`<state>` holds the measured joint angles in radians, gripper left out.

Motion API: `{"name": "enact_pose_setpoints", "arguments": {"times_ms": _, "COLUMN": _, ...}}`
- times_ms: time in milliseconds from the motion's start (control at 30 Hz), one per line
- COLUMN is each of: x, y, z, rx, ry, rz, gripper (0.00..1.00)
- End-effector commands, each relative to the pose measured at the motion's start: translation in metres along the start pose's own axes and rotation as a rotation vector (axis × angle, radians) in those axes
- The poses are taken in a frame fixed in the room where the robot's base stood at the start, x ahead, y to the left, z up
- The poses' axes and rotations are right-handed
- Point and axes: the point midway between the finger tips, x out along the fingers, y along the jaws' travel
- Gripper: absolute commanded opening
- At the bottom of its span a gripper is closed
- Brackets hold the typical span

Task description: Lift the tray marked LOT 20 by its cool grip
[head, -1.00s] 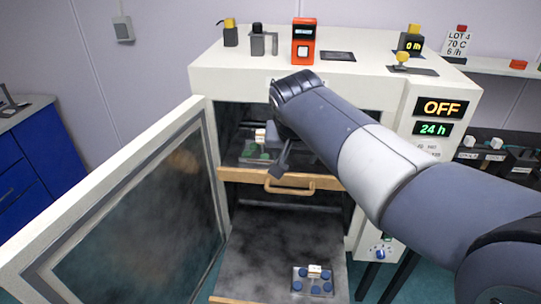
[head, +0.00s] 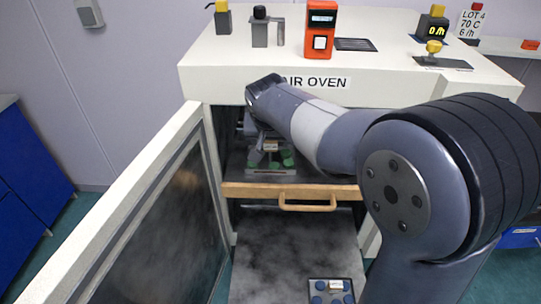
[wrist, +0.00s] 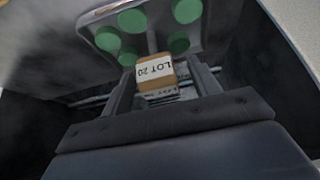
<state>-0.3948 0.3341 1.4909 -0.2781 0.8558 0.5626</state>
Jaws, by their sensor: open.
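The tray marked LOT 20 (wrist: 160,38) is a grey metal plate with several green discs on it. Its cool grip (wrist: 155,85) is a tan block with a white LOT 20 label. In the head view the tray (head: 271,172) sits on the upper shelf inside the oven. My gripper (wrist: 163,78) is open, with one finger on each side of the grip; I cannot tell whether either finger touches it. In the head view my gripper (head: 264,140) is inside the oven opening above the tray, partly hidden by my wrist.
The oven (head: 222,82) has its door (head: 150,215) open on the left. A wooden front with a handle (head: 305,206) edges the upper shelf. The lower shelf (head: 285,250) is pulled out and holds a tray with blue discs (head: 332,300).

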Motion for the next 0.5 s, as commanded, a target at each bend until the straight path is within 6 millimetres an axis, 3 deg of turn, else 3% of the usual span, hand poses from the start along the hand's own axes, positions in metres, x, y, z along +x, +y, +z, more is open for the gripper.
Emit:
{"name": "enact_pose_setpoints", "arguments": {"times_ms": 333, "x": 0.0093, "y": 0.0001, "z": 0.0004, "rx": 0.000, "ry": 0.000, "rz": -0.001, "gripper": 0.57}}
{"name": "enact_pose_setpoints", "arguments": {"times_ms": 500, "x": 0.0092, "y": 0.0001, "z": 0.0003, "rx": 0.000, "ry": 0.000, "rz": -0.001, "gripper": 0.43}}
